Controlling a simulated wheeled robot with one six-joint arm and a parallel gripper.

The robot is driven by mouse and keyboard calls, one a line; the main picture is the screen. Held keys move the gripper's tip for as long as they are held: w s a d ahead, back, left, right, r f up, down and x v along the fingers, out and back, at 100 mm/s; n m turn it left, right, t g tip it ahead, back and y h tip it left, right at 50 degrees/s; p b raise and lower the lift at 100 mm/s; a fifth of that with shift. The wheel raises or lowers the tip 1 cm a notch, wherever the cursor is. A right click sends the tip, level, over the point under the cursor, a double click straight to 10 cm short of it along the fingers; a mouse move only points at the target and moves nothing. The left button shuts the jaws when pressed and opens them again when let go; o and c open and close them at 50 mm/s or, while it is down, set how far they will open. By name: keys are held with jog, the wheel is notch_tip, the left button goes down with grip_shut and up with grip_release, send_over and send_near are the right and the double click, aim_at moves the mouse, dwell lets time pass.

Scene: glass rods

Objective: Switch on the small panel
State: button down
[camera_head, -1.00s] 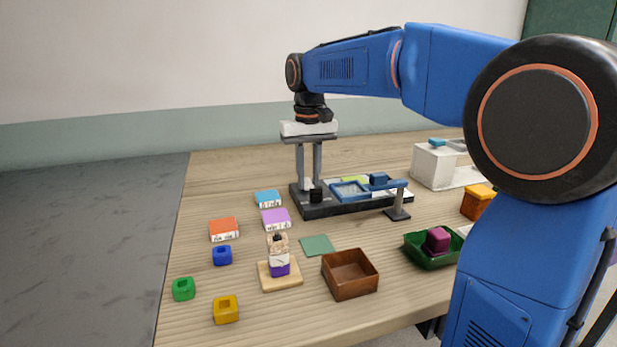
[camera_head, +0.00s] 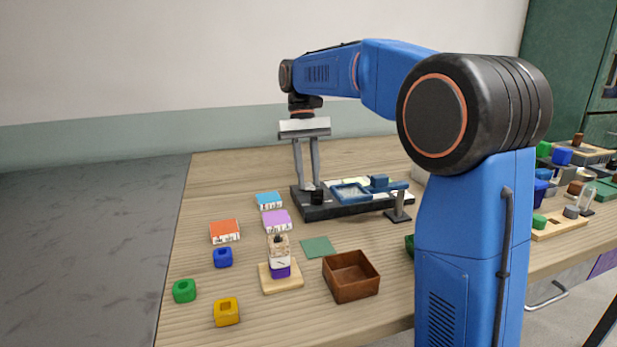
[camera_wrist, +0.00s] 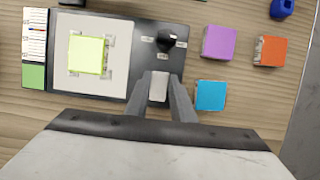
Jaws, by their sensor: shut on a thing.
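The small panel (camera_head: 325,210) is a low black base on the table, with a black knob (camera_head: 317,197) near its left end. In the wrist view the panel (camera_wrist: 185,68) shows the knob (camera_wrist: 168,38) with small white labels around it. A bright yellow-green square (camera_wrist: 87,54) sits on a pale plate (camera_wrist: 117,75). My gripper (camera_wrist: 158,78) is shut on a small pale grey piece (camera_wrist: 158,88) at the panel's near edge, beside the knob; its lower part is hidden. In the head view my gripper (camera_head: 311,186) leans, fingertips down at the panel.
Blue (camera_head: 268,200), purple (camera_head: 276,220) and orange (camera_head: 225,231) blocks lie left of the panel. A stacked figure on a wooden board (camera_head: 290,286) and a brown open box (camera_head: 352,290) stand in front. A grey post (camera_head: 398,205) stands right of the panel.

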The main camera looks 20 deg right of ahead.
aim_at(306, 183)
jog(key=c, duration=1.5)
grip_release()
jog(key=shift+r, duration=0.1)
jog(key=v, duration=0.6)
jog(key=shift+w+r, duration=0.1)
jog(key=shift+r, duration=0.05)
jog(key=shift+w+r, duration=0.1)
jog(key=shift+r, duration=0.35)
